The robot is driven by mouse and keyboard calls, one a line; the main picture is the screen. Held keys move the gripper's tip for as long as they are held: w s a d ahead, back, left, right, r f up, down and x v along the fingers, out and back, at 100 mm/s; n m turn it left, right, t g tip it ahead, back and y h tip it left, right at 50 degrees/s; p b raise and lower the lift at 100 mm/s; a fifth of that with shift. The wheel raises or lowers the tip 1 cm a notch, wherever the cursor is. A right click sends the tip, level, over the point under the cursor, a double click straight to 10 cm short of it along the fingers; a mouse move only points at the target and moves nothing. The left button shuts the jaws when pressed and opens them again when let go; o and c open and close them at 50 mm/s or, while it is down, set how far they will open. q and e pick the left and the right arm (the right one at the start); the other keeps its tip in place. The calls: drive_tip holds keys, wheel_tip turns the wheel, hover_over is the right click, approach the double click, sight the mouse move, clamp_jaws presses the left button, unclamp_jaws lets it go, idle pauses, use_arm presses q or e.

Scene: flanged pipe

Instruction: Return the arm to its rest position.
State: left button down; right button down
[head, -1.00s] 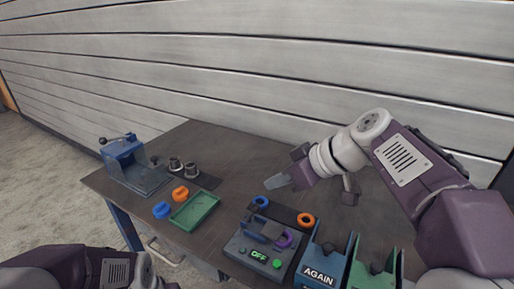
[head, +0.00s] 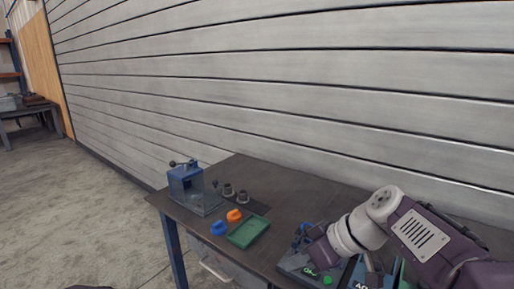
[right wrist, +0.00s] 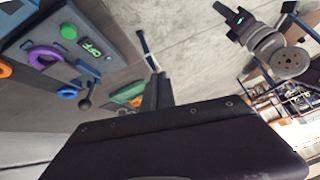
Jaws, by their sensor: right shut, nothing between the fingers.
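My right arm comes in from the right in the head view, bent low over the near right part of the dark workbench (head: 290,200). My right gripper (head: 308,246) is just above the device with the green display (head: 292,266) and hides part of it. In the right wrist view the dark fingers (right wrist: 157,88) are together with nothing between them. That view also shows the device with its green button (right wrist: 68,31), a purple ring (right wrist: 45,57) and a blue ring (right wrist: 67,92), all apart from the fingers. My left gripper is not in the head view.
A blue vise-like fixture (head: 188,185) stands at the bench's left end. Beside it are grey flanged parts (head: 242,197), an orange part (head: 234,215), a blue part (head: 218,228) and a green tray (head: 248,232). The wall is behind; the floor at left is clear.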

drive_tip(key=s+d+f+m+g+h, duration=0.1)
drive_tip(key=s+d+f+m+h, duration=0.2)
drive_tip(key=f, duration=0.5)
drive_tip(key=s+d+f+m+g+h, duration=0.1)
drive_tip(key=s+d+f+m+h, duration=0.15)
drive_tip(key=s+f, duration=0.35)
drive_tip(key=s+d+f+m+g+h, duration=0.1)
drive_tip(key=s+d+f+m, duration=0.25)
drive_tip(key=f, duration=0.55)
wheel_tip(320, 180, up, 16)
drive_tip(key=w+p, duration=0.1)
drive_tip(key=p, duration=1.5)
drive_tip(key=shift+r, duration=0.15)
drive_tip(key=shift+d, duration=0.1)
